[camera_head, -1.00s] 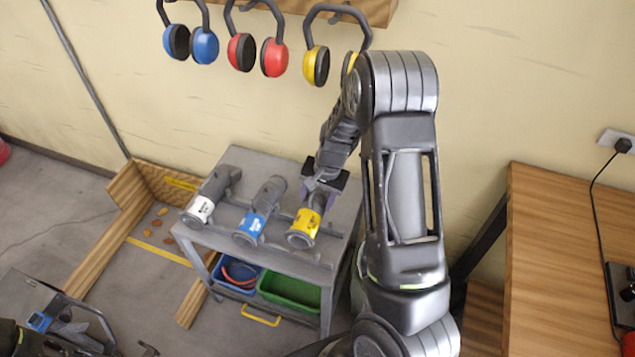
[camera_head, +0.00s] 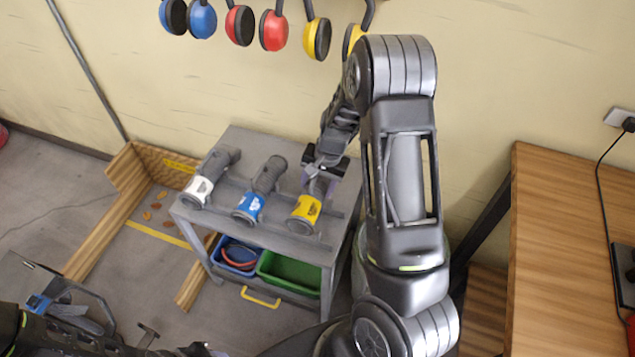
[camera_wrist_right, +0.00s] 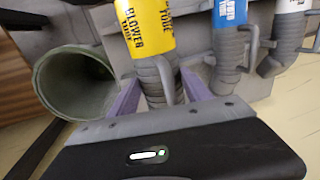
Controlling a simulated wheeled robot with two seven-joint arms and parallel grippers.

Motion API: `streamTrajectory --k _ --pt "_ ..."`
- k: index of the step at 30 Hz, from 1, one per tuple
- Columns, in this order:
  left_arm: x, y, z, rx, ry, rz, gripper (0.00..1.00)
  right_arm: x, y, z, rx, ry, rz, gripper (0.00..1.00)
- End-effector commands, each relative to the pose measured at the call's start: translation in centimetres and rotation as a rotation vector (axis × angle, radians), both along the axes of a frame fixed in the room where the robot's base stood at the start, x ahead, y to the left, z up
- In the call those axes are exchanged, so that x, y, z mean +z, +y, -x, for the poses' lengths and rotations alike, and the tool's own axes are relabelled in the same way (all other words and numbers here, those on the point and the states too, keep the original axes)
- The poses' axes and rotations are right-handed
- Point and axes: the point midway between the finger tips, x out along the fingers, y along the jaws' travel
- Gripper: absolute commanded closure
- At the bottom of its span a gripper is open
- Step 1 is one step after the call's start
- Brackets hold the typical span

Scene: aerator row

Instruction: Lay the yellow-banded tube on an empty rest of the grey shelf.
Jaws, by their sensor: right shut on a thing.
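The yellow-banded tube (camera_head: 306,208) lies at the right end of a row on the grey shelf (camera_head: 244,142), its banded end toward the front edge. My right gripper (camera_head: 322,172) is shut on its ribbed part behind the band. In the right wrist view, the purple fingers (camera_wrist_right: 160,88) stand on both sides of the ribbed part, below the yellow band (camera_wrist_right: 146,26). I cannot tell whether the tube bears fully on its rest.
A white-banded tube (camera_head: 197,189) and a blue-banded tube (camera_head: 248,206) lie to the left on the shelf. Blue (camera_head: 238,257) and green (camera_head: 289,273) bins sit below. A greenish open cylinder (camera_wrist_right: 75,85) is beside the shelf. A wooden bench (camera_head: 570,240) stands right.

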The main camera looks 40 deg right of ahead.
Motion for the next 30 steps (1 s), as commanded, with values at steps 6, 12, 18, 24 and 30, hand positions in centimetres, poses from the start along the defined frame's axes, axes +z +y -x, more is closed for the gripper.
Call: streamTrajectory --k 6,12,18,24,30 --pt "-1.5 -0.2 0.0 -0.001 -0.004 0.003 0.68 -2.0 0.0 0.0 -0.001 0.0 0.0 0.96" --pt "-2.5 -0.2 -0.2 -0.002 -0.009 0.007 0.68 -3.5 0.0 0.0 -0.001 -0.001 -0.001 0.96" --pt "-3.6 -0.3 -0.4 -0.003 -0.015 0.01 0.68 -5.0 0.0 0.0 -0.001 -0.001 0.0 0.96" --pt "-4.4 -0.4 -0.5 -0.004 -0.019 0.012 0.68 -6.0 0.0 -0.1 0.0 -0.001 0.0 0.96" --pt "-4.7 -0.4 -0.6 -0.005 -0.02 0.014 0.68 -6.4 0.0 0.0 0.0 -0.001 0.0 0.96"
